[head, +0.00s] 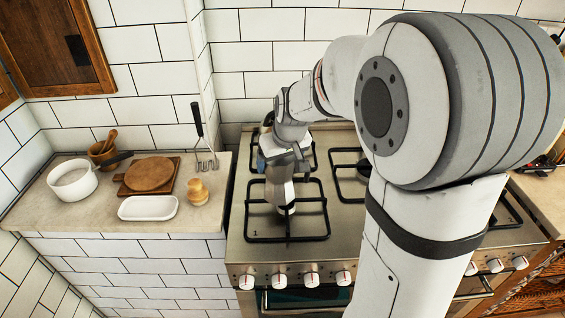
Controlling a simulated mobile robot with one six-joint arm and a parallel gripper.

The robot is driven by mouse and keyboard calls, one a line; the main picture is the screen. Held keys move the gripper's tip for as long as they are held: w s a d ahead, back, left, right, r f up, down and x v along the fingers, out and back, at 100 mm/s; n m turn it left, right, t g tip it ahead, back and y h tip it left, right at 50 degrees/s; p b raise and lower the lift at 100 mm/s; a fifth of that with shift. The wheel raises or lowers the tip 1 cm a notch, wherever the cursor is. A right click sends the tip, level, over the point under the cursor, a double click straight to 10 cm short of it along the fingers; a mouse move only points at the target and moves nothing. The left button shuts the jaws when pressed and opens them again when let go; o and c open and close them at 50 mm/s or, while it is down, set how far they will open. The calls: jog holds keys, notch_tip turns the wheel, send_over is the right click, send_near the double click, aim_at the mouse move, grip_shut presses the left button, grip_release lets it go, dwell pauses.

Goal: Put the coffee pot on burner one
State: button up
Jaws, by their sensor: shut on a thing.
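My gripper (282,160) is over the left side of the stove, pointing down and shut on the coffee pot. The coffee pot (280,192) seems to be the pale, faceted shape just below the jaws, above the front left burner (316,222). My wrist and gripper hide its upper part. I cannot tell whether its base touches the burner grate. The front left burner has a black square grate and is otherwise bare.
The back left burner holds a partly hidden object (268,120) behind my wrist. The left counter has a white pot (73,181), wooden board (148,174), white dish (148,208), wooden shaker (197,191) and mortar (104,153). My arm covers much of the stove's right side.

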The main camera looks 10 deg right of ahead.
jog(key=shift+f, duration=0.55)
jog(key=o, duration=1.8)
jog(key=shift+c, duration=0.2)
jog(key=a+v, duration=0.1)
jog(key=v, duration=1.1)
jog(key=s+f+m+g, duration=0.1)
jog(key=s+f, duration=0.3)
jog(key=s, duration=0.5)
jog(key=s+d+f+m+h, duration=0.1)
jog(key=s+f, duration=0.3)
jog(key=s, duration=0.5)
jog(key=shift+s+d+g, duration=0.25)
jog(key=shift+d+g, duration=0.1)
jog(key=shift+g, duration=0.05)
jog(key=shift+f, duration=0.15)
